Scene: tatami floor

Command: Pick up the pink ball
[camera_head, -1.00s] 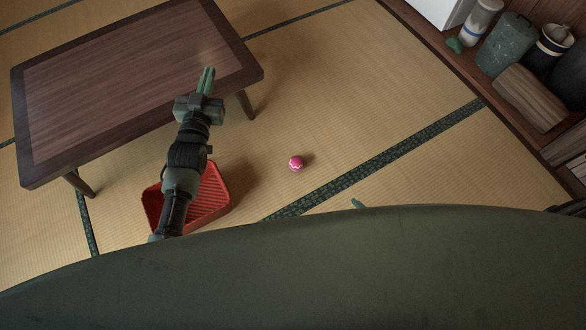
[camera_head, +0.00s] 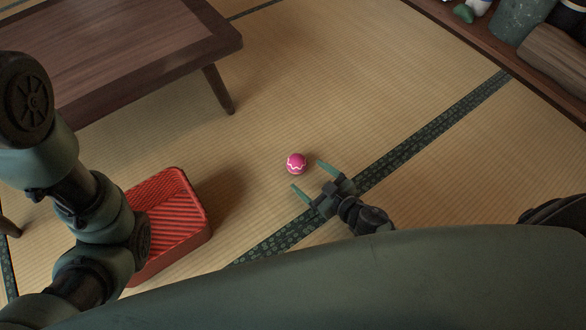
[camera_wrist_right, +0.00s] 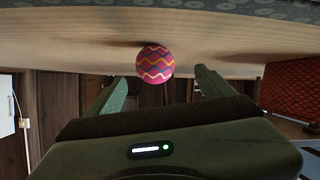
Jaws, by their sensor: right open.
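The pink ball (camera_head: 297,164) with a pale zigzag line rests on the tatami in the head view. My right gripper (camera_head: 310,176) is low over the floor, close to the ball on its lower right side. Its two fingers are spread and nothing is between their bases. In the right wrist view the ball (camera_wrist_right: 155,65) shows wavy stripes and appears between the two fingertips, a little beyond them. I cannot tell whether any finger touches it. My left arm is at the left of the head view, but its gripper is not visible.
A red ribbed basket (camera_head: 192,238) stands left of the ball, partly behind my left arm. A low wooden table (camera_head: 150,65) is at the upper left. A wooden shelf with containers (camera_head: 520,22) is at the upper right. The tatami around the ball is clear.

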